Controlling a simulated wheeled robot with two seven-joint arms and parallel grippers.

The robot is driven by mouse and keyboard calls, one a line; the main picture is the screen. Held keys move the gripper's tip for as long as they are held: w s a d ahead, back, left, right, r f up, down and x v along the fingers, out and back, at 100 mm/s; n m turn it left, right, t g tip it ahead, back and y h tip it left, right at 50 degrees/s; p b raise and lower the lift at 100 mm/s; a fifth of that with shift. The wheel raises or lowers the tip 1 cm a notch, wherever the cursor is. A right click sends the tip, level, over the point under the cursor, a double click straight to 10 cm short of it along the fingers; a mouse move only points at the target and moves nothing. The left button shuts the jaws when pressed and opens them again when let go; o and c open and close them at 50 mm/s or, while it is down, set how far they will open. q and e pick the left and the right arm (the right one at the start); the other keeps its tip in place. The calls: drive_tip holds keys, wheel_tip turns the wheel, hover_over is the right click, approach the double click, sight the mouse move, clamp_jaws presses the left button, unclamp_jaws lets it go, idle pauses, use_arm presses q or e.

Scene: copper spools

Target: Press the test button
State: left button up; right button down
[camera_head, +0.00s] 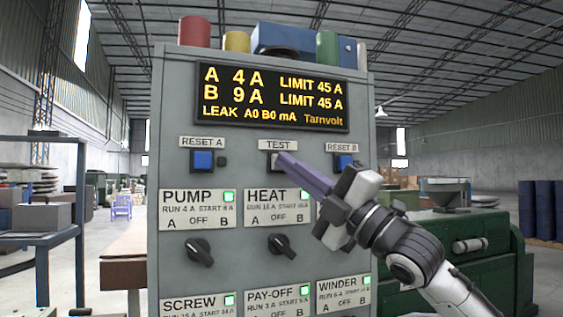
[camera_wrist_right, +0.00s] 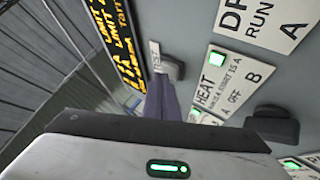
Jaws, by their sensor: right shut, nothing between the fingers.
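The grey control panel (camera_head: 225,180) stands in front of me. Its test button (camera_head: 272,163) sits under the TEST label (camera_head: 278,145), between the blue RESET A button (camera_head: 202,160) and the blue RESET B button (camera_head: 343,161). My right gripper (camera_head: 282,160) comes in from the lower right, shut and empty. Its fingertips overlap the test button and hide most of it; I cannot tell whether they touch or press it. In the right wrist view the fingers (camera_wrist_right: 163,98) point toward the dark button housing (camera_wrist_right: 173,69) beside the TEST label. My left gripper is not in view.
The display (camera_head: 270,97) reads A 4 A, B 9 A and leak A0 B0 mA. The PUMP knob (camera_head: 199,251) and HEAT knob (camera_head: 282,245) are below the buttons. Green lamps glow on the labels. Coloured lamps stand on top. A green machine (camera_head: 470,250) is at right.

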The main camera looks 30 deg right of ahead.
drive_tip(key=shift+s+a+b, duration=0.15)
drive_tip(key=shift+s+b, duration=0.3)
drive_tip(key=shift+s, duration=0.35)
drive_tip(key=shift+f, duration=0.1)
drive_tip(key=s+b, duration=0.1)
drive_tip(key=s, duration=0.1)
drive_tip(key=s+a+b, duration=0.1)
drive_tip(key=s, duration=0.2)
drive_tip(key=shift+a, duration=0.1)
idle(0.8)
